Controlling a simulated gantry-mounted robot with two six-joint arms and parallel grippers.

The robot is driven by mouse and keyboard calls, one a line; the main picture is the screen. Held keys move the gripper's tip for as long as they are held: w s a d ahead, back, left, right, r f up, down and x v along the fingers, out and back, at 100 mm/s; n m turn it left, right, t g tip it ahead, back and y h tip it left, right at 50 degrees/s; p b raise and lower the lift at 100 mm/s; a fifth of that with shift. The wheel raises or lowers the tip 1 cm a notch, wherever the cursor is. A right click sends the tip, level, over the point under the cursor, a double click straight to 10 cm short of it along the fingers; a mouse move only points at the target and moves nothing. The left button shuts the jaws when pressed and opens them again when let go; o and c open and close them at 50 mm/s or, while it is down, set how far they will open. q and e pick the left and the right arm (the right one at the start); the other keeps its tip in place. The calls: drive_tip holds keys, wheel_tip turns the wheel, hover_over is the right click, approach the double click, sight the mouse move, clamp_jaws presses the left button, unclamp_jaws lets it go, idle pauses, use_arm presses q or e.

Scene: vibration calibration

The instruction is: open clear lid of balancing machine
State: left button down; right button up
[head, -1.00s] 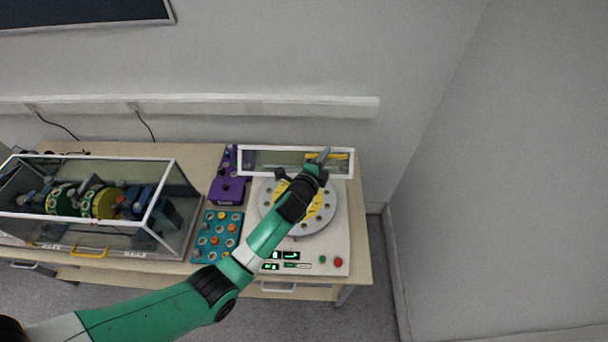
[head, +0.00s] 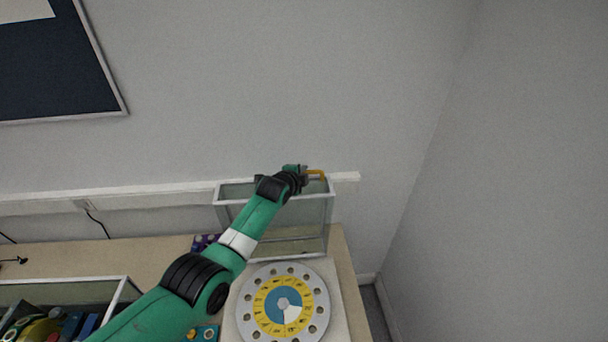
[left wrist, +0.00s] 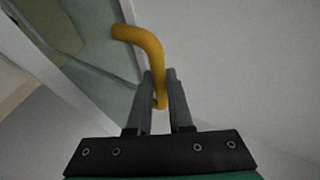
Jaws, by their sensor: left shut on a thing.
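The balancing machine's clear lid (head: 318,225) has a pale frame and stands raised at the back, behind the round disc (head: 283,305) with its yellow and blue centre. The disc lies uncovered. The lid's yellow handle (head: 316,172) is at its upper right. My left gripper (head: 304,173) is at this handle, with my arm crossing in front of the lid's left part. In the left wrist view, my left gripper (left wrist: 160,78) is shut on the curved yellow handle (left wrist: 145,38), and the lid's clear panel (left wrist: 102,50) is on the left. My right gripper is not in view.
Another clear case (head: 120,290) with coloured parts stands at the lower left. A purple box (head: 203,241) and a teal box (head: 205,334) are partly hidden by my arm. The wall (head: 420,150) is close behind the lid.

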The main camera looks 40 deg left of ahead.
use_arm(q)
drive_tip(key=shift+w+a, duration=0.15)
drive_tip(key=shift+a, duration=0.1)
